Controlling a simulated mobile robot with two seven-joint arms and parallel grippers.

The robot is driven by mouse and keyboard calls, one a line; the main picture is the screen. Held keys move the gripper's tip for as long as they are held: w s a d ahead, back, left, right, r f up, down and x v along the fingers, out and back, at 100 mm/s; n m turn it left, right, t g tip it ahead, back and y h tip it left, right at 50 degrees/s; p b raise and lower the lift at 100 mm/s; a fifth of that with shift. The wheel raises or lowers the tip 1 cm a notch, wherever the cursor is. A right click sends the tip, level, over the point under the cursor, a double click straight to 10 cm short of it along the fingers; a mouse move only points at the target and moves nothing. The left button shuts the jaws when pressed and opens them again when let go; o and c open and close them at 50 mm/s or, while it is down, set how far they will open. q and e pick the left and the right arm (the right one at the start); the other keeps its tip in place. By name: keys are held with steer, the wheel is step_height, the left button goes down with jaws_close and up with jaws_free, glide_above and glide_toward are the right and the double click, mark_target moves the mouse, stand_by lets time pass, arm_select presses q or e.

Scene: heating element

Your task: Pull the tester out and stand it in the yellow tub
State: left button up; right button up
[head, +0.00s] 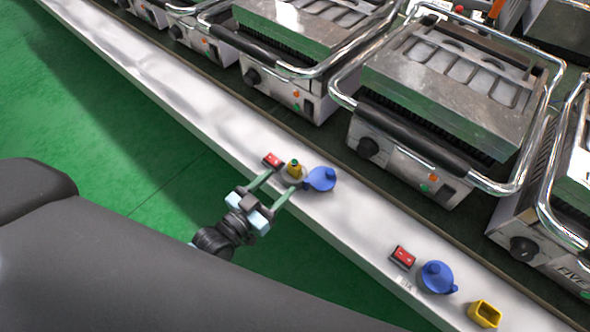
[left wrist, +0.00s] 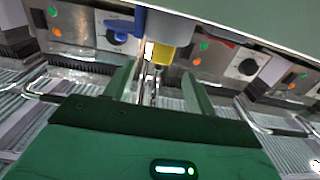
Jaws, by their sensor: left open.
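The tester (head: 294,166), a small yellow piece with a dark green top, stands upright in a pale round holder (head: 291,175) on the white ledge. My left gripper (head: 284,180) is open, with its two green fingers reaching toward the tester from the front. In the left wrist view, a yellow part (left wrist: 163,55) shows between and beyond the fingers; I cannot tell whether they touch it. The yellow tub (head: 485,314) is a small open box at the lower right of the ledge, and no tester shows in it. My right gripper is not in view.
Beside the tester are a red switch (head: 272,160) and a blue rounded piece (head: 320,179). Another red switch (head: 403,256) and blue piece (head: 438,277) lie near the tub. Contact grills (head: 447,95) line the back. The ledge between the groups is clear.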

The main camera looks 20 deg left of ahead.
mark_target(291, 168)
arm_select(q)
steer(key=shift+x, duration=3.75)
steer(key=shift+a, duration=0.15)
steer(key=c, duration=1)
steer(key=shift+c, duration=0.2)
steer(key=shift+r, duration=0.15)
